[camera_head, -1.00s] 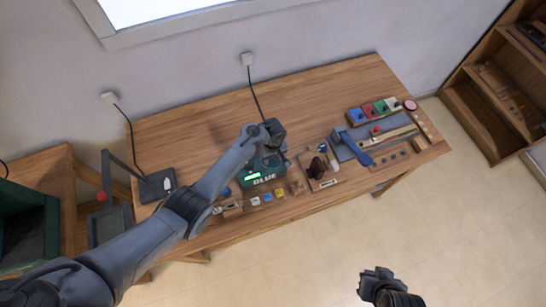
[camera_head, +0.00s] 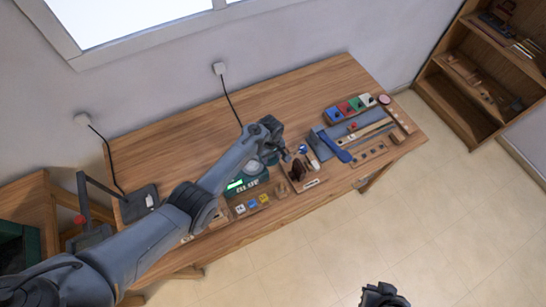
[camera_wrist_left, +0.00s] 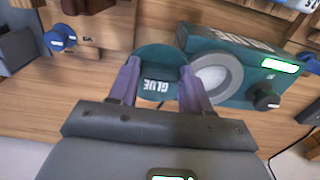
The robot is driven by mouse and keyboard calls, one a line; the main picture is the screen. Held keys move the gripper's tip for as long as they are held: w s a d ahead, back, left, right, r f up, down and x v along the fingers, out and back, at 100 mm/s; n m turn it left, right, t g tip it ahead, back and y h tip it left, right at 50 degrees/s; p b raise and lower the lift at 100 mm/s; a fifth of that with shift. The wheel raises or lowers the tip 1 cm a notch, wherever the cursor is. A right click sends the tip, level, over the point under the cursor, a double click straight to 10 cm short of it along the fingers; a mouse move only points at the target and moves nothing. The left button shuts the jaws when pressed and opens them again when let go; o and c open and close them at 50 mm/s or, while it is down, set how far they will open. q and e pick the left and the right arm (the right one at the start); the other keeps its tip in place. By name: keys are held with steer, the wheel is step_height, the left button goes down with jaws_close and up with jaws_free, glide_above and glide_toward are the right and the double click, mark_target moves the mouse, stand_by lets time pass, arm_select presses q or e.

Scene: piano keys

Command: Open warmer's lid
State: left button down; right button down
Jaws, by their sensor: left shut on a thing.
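The green glue warmer (camera_head: 247,189) stands on the table with a lit display; it also shows in the left wrist view (camera_wrist_left: 245,48). The green lid (camera_wrist_left: 155,62) marked GLUE lies swung to the side of the opening, between the fingers of my left gripper (camera_wrist_left: 157,85). In the head view my left gripper (camera_head: 284,152) is above and right of the warmer, and its hand hides part of it. My right gripper (camera_head: 382,296) is low at the bottom edge, away from the table; its fingers are unclear.
Small labelled cubes (camera_head: 252,204) lie in front of the warmer. A tray (camera_head: 310,183) with a brown piece is to its right, then a blue-handled tool (camera_head: 336,148) and coloured blocks (camera_head: 350,107). The table's back left is mostly bare.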

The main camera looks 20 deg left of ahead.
mark_target(271, 158)
arm_select(q)
steer(key=shift+c, duration=2.4)
jaws_free()
steer(key=shift+r, duration=0.15)
steer(key=shift+r, duration=0.25)
step_height(271, 158, up, 10)
steer(key=p, duration=0.2)
steer(key=shift+s, duration=0.1)
